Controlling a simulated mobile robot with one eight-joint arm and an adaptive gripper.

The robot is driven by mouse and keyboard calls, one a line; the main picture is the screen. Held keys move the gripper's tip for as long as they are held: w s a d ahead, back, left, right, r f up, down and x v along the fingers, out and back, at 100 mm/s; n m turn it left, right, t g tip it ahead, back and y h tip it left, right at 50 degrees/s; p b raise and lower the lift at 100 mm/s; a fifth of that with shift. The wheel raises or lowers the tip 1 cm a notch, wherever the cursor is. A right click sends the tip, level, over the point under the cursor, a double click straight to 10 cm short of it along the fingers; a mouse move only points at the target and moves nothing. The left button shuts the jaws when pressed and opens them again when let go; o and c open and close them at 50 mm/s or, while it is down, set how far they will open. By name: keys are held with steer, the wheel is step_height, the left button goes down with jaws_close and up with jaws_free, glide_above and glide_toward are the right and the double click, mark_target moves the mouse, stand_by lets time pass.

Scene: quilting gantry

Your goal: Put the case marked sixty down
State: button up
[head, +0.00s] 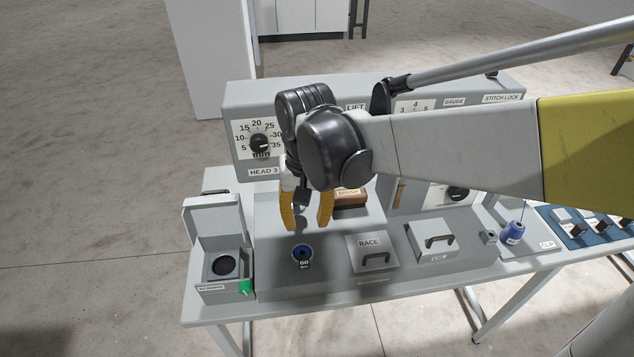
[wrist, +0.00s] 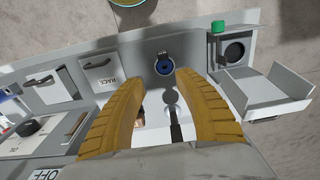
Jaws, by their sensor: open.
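The case marked sixty (head: 303,260) is a small dark piece with a label reading like 60, in a blue ring on the grey bench top. In the wrist view the case (wrist: 163,57) shows beyond my fingertips. I cannot tell how deep it sits in the ring. My gripper (head: 306,224) is open, with its yellow fingers pointing down above and slightly behind the case. Nothing is between the fingers, and they look apart from the case. The gripper (wrist: 162,78) also shows in the wrist view.
A box with a raised lid (head: 214,216), a dark round opening and a green part (head: 246,287) stands left. The RACE cover (head: 372,254) and another handled cover (head: 433,240) lie right. The dial panel (head: 258,143) rises at the back.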

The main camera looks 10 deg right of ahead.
steer(key=s+d+r+t, duration=0.4)
steer(key=s+d+t, duration=0.2)
steer(key=s+d, duration=0.3)
steer(key=d, duration=0.3)
steer(key=shift+d+r+t, duration=0.3)
steer(key=shift+r+t, duration=0.1)
